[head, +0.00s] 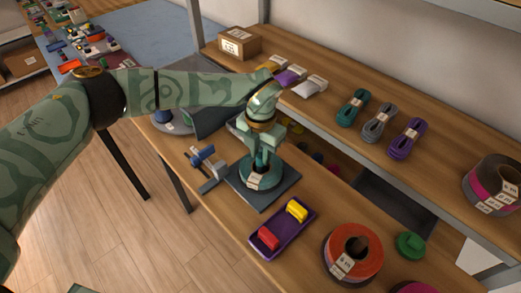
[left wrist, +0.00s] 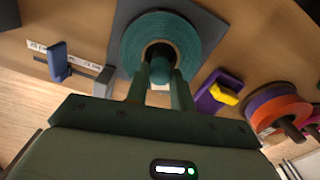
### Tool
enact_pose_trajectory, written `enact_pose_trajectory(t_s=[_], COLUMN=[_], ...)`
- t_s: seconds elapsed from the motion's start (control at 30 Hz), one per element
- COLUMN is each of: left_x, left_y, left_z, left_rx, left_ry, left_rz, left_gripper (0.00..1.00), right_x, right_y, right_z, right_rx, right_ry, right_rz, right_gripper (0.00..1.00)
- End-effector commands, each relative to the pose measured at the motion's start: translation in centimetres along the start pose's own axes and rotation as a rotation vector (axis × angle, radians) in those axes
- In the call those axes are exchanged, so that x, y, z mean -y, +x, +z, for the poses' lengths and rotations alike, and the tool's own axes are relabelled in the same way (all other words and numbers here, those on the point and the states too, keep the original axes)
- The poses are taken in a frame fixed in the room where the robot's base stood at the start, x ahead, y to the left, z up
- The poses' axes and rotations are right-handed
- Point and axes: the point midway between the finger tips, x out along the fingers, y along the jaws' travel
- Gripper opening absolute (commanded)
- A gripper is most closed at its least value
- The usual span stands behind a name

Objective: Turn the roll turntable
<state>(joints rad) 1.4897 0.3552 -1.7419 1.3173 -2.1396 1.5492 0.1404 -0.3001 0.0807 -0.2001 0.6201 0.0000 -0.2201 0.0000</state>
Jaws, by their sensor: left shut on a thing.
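The roll turntable has a dark square base plate (head: 264,203) near the front edge of the wooden bench. A teal roll (head: 270,179) with a white label lies flat on it; the roll also shows in the left wrist view (left wrist: 194,40). My left gripper (head: 262,158) reaches down over the roll's centre. In the left wrist view, its two fingers (left wrist: 159,84) are shut on a teal upright post (left wrist: 160,70) in the middle of the roll. The fingers partly hide the roll's hole. My right gripper is not in view.
A blue-and-grey clamp-like tool (head: 208,168) stands left of the base. A purple tray (head: 283,229) with red and yellow pieces lies close in front. An orange roll (head: 353,252) and a green knob-like piece (head: 411,245) are to the right. A raised shelf (head: 330,122) with cord bundles runs behind.

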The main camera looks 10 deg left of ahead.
Motion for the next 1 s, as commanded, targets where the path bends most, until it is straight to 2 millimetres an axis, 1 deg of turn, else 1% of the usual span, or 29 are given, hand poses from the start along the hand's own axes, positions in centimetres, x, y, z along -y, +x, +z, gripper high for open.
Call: enact_pose_trajectory(t_s=[0.03, 0.4, 1.0], left_x=[0.0, 0.0, -0.1], left_y=[-0.2, -0.2, -0.2], left_z=[0.1, 0.1, 0.1], left_rx=[0.003, 0.003, 0.003], left_ry=[0.021, 0.206, 0.505], left_rz=[0.002, 0.002, 0.003], left_gripper=[0.01, 0.01, 0.01], right_x=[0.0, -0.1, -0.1], right_y=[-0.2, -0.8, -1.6], right_z=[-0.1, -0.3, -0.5], right_rx=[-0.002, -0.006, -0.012], right_ry=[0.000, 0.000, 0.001], right_rz=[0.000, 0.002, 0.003], right_gripper=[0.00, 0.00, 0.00])
